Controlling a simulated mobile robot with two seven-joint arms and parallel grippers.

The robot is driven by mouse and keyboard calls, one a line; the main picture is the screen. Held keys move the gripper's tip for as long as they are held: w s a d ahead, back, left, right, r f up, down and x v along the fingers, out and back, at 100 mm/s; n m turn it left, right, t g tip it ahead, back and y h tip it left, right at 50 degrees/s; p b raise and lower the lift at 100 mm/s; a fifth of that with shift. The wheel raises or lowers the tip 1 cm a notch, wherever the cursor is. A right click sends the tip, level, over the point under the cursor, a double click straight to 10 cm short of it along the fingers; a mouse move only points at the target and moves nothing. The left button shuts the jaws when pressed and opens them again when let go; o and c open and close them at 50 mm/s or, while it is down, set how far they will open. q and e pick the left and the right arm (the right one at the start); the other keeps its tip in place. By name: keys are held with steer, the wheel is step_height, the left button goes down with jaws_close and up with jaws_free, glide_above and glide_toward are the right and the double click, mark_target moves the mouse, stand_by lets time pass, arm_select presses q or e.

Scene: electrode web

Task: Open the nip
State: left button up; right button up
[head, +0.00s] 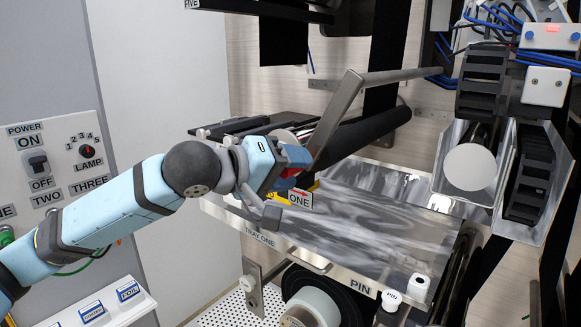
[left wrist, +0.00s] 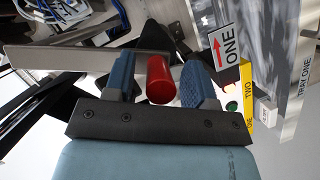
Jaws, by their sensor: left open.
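The nip's black roller (head: 375,128) runs across above the metal tray in the head view. A flat grey lever (head: 335,118) slopes down from a grey bar at the top toward my left gripper. A red knob (left wrist: 160,80) sits between the two blue fingers of my left gripper (head: 293,168) in the left wrist view. The fingers are apart, with a visible gap on the knob's left side; contact on its right side is unclear. In the head view the gripper hides most of the knob. My right gripper is not in view.
The shiny tray marked TRAY ONE (head: 400,195) lies right of my gripper. A sign ONE (head: 300,198) stands close below the gripper. A switch panel (head: 60,165) is at left. A metal chute with a white roll (head: 470,166) is at right.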

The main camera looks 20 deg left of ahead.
arm_select(q)
jaws_close()
steer(key=shift+s+d+f, duration=0.1)
steer(key=s+d+n+t+h+p, duration=0.1)
steer(key=s+d+n+p, duration=0.1)
steer(key=d, duration=0.4)
steer(key=s+d+n+t+h+p, duration=0.1)
steer(key=s+d+n+h+p, duration=0.1)
steer(key=d+n+p, duration=0.3)
steer(key=shift+s+d+f+n, duration=0.35)
steer(key=shift+d+n, duration=0.45)
steer(key=shift+n, duration=0.2)
